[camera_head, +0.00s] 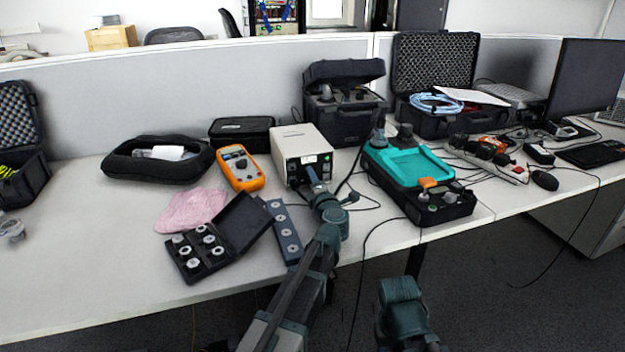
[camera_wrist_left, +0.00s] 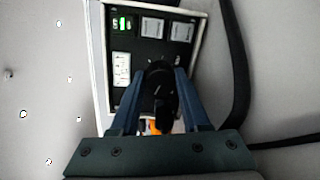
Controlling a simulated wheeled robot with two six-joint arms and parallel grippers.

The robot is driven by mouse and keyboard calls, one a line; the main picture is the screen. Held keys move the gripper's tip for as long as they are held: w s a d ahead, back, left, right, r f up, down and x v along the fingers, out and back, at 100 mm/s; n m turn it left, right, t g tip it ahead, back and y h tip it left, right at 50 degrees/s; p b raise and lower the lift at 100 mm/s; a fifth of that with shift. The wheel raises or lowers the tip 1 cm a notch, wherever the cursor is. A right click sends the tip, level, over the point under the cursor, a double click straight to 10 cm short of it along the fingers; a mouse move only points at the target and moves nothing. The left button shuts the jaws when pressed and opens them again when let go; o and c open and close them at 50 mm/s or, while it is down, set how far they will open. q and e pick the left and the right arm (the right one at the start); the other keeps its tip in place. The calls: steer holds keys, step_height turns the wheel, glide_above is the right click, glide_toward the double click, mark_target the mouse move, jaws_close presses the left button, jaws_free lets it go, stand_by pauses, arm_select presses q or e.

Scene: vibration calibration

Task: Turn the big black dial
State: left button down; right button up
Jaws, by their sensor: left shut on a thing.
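The big black dial (camera_wrist_left: 159,76) is on the dark front panel of a white box-shaped device (camera_head: 297,141). In the left wrist view it lies between the two fingertips of my left gripper (camera_wrist_left: 164,84), which is shut on it. The panel also carries a lit green switch (camera_wrist_left: 123,24) and pale squares. In the head view my left gripper (camera_head: 314,180) reaches the front of the device and hides the dial. My right arm shows low in the head view, but its gripper cannot be made out.
An orange multimeter (camera_head: 240,168) lies left of the device. An open black case of round weights (camera_head: 198,250) and a dark strip (camera_head: 284,235) lie in front. A teal and black instrument (camera_head: 410,165) stands to the right. Black cables run beside the device.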

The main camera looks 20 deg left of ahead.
arm_select(q)
steer(key=shift+m, duration=0.3)
steer(key=shift+c, duration=1.9)
jaws_free()
